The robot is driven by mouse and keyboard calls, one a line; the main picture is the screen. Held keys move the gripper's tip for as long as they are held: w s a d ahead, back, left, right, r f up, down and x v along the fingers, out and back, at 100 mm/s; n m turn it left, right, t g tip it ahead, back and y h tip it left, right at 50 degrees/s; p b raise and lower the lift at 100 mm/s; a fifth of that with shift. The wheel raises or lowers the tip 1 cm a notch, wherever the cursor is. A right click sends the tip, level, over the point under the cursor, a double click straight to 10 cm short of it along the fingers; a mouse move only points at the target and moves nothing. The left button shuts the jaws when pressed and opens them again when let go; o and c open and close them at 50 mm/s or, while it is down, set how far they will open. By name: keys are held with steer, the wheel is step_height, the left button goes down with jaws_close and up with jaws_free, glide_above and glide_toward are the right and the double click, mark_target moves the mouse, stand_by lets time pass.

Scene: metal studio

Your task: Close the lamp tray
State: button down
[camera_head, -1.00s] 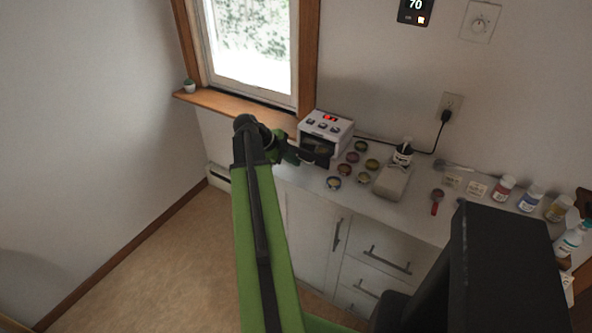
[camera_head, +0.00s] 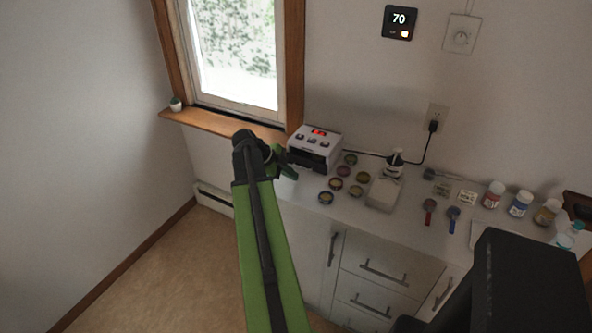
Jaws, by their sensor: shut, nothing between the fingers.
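The lamp (camera_head: 316,143) is a white box with a red display and buttons on top, on the counter by the window corner. Its tray (camera_head: 307,159) shows as a dark front low on the lamp's near side. It looks pushed in or nearly so; at this size I cannot tell whether a gap is left. My gripper (camera_head: 287,169) is green and black, shut and empty, just left of and in front of the tray front. The arm comes up from the bottom of the view. I cannot tell whether the fingers touch the tray.
Several small round tins (camera_head: 336,184) lie right of the lamp, beside a pale grey device (camera_head: 383,191). The wall and wooden window sill (camera_head: 225,123) bound the back.

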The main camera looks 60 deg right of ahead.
steer(key=p+v, duration=0.8)
steer(key=v, duration=0.2)
steer(key=shift+a, duration=0.25)
